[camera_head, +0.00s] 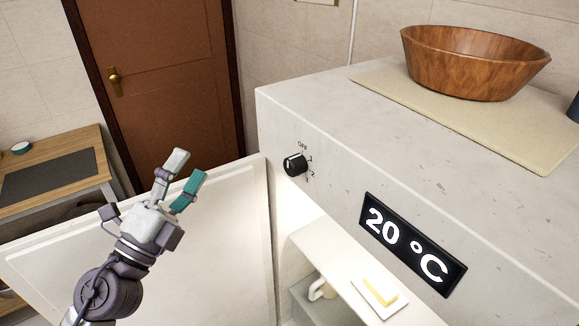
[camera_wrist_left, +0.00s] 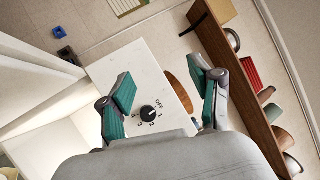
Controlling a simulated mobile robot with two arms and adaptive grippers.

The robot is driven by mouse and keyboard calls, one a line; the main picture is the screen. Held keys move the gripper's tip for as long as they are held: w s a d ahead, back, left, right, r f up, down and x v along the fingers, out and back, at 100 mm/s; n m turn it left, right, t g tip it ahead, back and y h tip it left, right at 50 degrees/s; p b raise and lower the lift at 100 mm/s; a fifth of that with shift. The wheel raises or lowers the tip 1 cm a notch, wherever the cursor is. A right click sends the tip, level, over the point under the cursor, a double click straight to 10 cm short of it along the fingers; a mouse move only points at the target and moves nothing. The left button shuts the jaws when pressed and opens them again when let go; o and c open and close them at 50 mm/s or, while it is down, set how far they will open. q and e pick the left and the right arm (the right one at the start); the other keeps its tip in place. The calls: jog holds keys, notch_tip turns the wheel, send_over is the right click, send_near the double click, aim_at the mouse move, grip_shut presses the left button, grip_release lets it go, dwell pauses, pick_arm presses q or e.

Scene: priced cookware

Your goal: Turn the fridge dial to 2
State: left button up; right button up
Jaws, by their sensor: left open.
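The fridge dial (camera_head: 295,164) is a small black knob on the pale front panel of the fridge, with OFF, 1 and 2 printed beside it. In the left wrist view the dial (camera_wrist_left: 148,113) shows with the marks OFF to 4 around it; I cannot tell for sure which mark it points at. My left gripper (camera_head: 185,176) is open and empty, left of the dial and apart from it. In the left wrist view the dial lies between the two teal fingertips (camera_wrist_left: 168,95), beyond them. My right gripper is not in view.
The fridge door (camera_head: 215,235) stands open below my left gripper. A display (camera_head: 411,245) reads 20 °C. Butter (camera_head: 380,291) on a plate and a mug (camera_head: 322,289) are inside the fridge. A wooden bowl (camera_head: 474,65) stands on a mat (camera_head: 480,125) on top.

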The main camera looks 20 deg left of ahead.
aim_at(289, 170)
pick_arm(q)
jog(key=d+f+m+g+h, duration=0.3)
jog(key=d+m+g+h, duration=0.4)
jog(key=m, duration=0.9)
jog(key=shift+g, duration=0.7)
jog(key=p+x, duration=0.7)
jog(key=x, duration=0.4)
jog(key=shift+w+f, duration=0.1)
jog(key=shift+w, duration=0.15)
jog(key=shift+w+d, duration=0.25)
jog(key=shift+d, duration=0.05)
jog(key=shift+f, duration=0.1)
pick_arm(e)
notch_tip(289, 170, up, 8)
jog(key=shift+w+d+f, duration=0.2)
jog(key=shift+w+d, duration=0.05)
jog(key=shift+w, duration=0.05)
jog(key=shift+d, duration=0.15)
pick_arm(q)
jog(key=c, duration=1.1)
jog(key=shift+c, duration=0.2)
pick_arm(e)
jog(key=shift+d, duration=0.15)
